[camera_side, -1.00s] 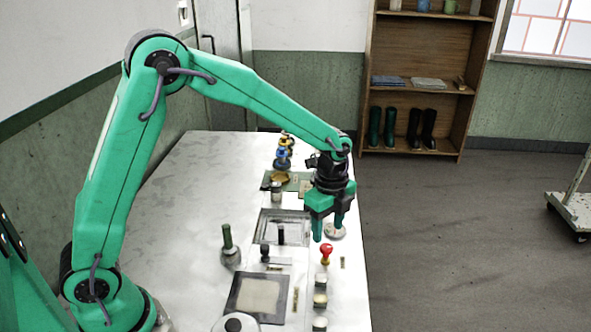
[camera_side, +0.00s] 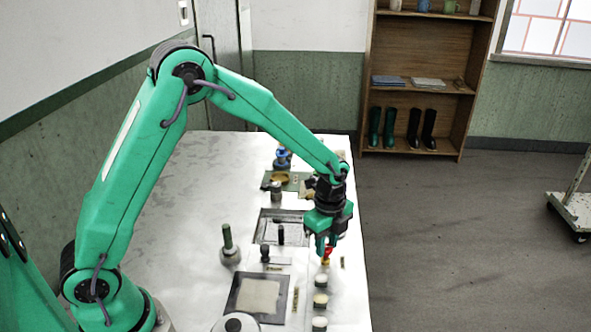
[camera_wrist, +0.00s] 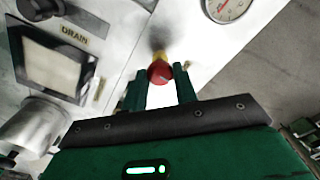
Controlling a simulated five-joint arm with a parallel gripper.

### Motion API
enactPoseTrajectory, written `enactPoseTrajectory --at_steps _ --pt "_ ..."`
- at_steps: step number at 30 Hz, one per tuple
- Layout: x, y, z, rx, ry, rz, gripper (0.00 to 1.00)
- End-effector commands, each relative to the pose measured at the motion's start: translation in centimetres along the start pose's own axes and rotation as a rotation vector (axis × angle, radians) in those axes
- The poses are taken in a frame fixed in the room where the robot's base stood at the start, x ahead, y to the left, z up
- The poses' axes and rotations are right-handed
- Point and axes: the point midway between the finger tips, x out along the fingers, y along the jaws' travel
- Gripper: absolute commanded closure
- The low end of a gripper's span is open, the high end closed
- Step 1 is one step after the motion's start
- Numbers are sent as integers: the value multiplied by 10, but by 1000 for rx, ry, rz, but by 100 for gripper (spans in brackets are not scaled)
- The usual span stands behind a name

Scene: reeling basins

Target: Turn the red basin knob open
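The red basin knob (camera_side: 327,252) stands on the metal bench top near its right edge, with a yellow part beneath it. In the side view its upper part is partly hidden by my gripper (camera_side: 327,246), which points down at it. In the wrist view the red knob (camera_wrist: 159,72) shows between and just beyond the two green fingertips of my gripper (camera_wrist: 160,84). I cannot tell how far the knob is turned.
A round gauge (camera_wrist: 226,8) lies beside the knob. A dark-framed panel (camera_side: 258,296), a rod with a green handle (camera_side: 228,240) and pale-topped knobs (camera_side: 320,300) stand close by. A plate marked DRAIN (camera_wrist: 75,33) is to the left in the wrist view.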

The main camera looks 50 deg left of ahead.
Motion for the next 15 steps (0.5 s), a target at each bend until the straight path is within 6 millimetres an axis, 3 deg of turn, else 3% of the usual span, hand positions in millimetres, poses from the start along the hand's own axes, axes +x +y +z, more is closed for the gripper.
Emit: enactPoseTrajectory --at_steps 2,15 --pt "0 0 0 0 0 0 94" --pt "0 0 0 -57 0 0 94"
